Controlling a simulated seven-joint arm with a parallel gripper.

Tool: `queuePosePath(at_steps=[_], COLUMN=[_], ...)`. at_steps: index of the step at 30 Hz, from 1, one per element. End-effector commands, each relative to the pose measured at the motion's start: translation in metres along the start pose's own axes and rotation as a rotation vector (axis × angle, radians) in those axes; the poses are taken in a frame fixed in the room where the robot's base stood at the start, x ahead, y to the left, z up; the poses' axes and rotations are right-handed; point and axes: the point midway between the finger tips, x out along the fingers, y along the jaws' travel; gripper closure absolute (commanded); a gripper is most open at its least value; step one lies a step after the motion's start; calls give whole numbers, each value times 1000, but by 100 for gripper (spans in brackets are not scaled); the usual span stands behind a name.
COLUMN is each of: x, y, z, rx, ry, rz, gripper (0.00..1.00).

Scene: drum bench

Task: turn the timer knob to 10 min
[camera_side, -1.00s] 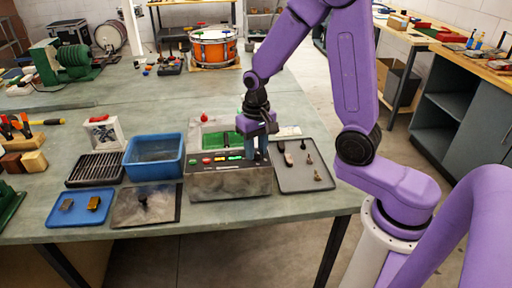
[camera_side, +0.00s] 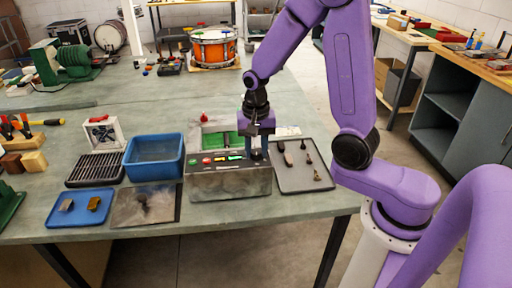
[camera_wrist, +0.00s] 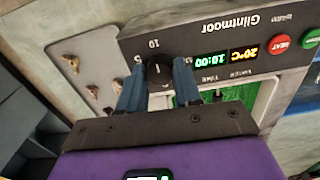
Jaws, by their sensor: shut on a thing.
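The timer knob (camera_wrist: 158,70) is a dark round knob on the black front panel of the Glintmoor unit (camera_side: 228,183). In the wrist view its light pointer mark faces up the picture, toward the printed 10. The green timer display (camera_wrist: 211,60) reads 10:00, next to a yellow display (camera_wrist: 243,53) reading 20°C. My gripper (camera_wrist: 160,82) has its two blue fingers on either side of the knob and is shut on it. In the side view my gripper (camera_side: 257,152) reaches down onto the right end of the panel, where the fingers mostly hide the knob.
Red (camera_wrist: 279,41) and green (camera_wrist: 311,38) buttons lie along the panel. A grey tray (camera_side: 290,183) with small parts stands right of the unit. A blue bin (camera_side: 154,174) and a dark plate (camera_side: 127,219) stand left. A blue tray (camera_side: 62,219) lies farther left.

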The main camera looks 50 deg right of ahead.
Motion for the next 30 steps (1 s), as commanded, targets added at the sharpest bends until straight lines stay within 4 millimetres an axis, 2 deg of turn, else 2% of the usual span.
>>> queuePosePath(at_steps=[10,11,12,13,23,26,30], x=[0,0,0,0,-2,-9,-28], y=[0,0,0,0,0,-1,-1], z=[0,0,0,0,0,-1,-1], rx=[4,4,4,4,2,2,2], ry=[-1,-1,0,0,1,2,5], rz=[0,0,0,0,-1,-3,-6], gripper=[97,57,44,41,41,41,41])
